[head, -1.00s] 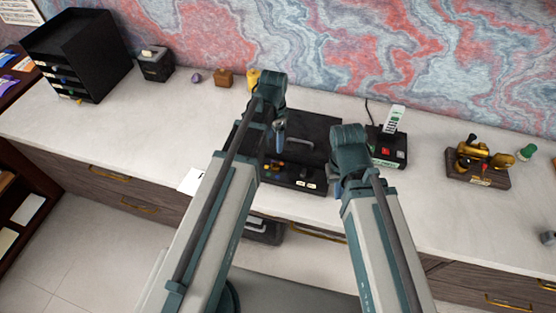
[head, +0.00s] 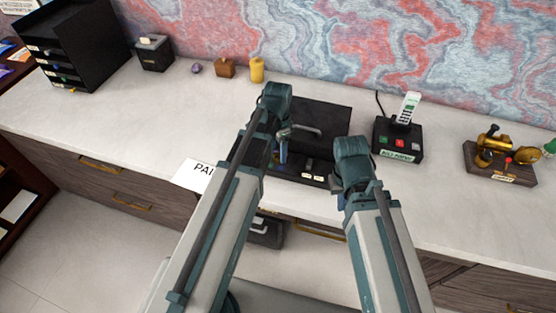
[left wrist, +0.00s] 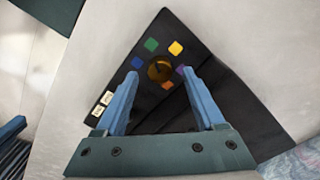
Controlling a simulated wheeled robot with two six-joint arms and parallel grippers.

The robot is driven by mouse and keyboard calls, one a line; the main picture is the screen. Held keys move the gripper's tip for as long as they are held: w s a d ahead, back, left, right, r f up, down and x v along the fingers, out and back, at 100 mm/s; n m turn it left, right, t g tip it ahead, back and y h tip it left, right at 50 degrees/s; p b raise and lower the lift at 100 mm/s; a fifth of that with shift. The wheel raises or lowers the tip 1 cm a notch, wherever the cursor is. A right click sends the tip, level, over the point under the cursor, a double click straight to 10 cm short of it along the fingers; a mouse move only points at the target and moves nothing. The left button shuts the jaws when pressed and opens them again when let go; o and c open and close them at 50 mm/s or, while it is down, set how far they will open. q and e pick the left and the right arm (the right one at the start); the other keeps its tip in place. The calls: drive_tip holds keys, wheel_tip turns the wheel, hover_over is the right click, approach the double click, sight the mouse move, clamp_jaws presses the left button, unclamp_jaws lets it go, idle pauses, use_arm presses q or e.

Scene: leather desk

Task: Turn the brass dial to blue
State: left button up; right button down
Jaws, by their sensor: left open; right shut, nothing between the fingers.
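The brass dial (left wrist: 160,69) sits on a black panel (left wrist: 160,22) in the left wrist view, ringed by green, yellow, purple and orange squares and a blue square (left wrist: 137,63). Its pointer direction is too dark to tell. My left gripper (left wrist: 161,74) is open, its blue fingers on either side of the dial in the picture; I cannot tell whether they touch it. In the head view my left gripper (head: 281,152) is over the left part of the panel, and my arm hides the dial. My right gripper (head: 341,201) is shut and empty at the panel's front right.
A black box with buttons (head: 398,142) stands right of the panel. A brass device on a wooden base (head: 499,163) is further right. A yellow cylinder (head: 257,70) and wooden block (head: 225,68) stand behind left. A white card (head: 193,174) lies left of my left arm.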

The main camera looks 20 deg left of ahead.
use_arm(q)
drive_tip(key=shift+f+b, duration=0.5)
drive_tip(key=shift+f, duration=0.45)
clamp_jaws()
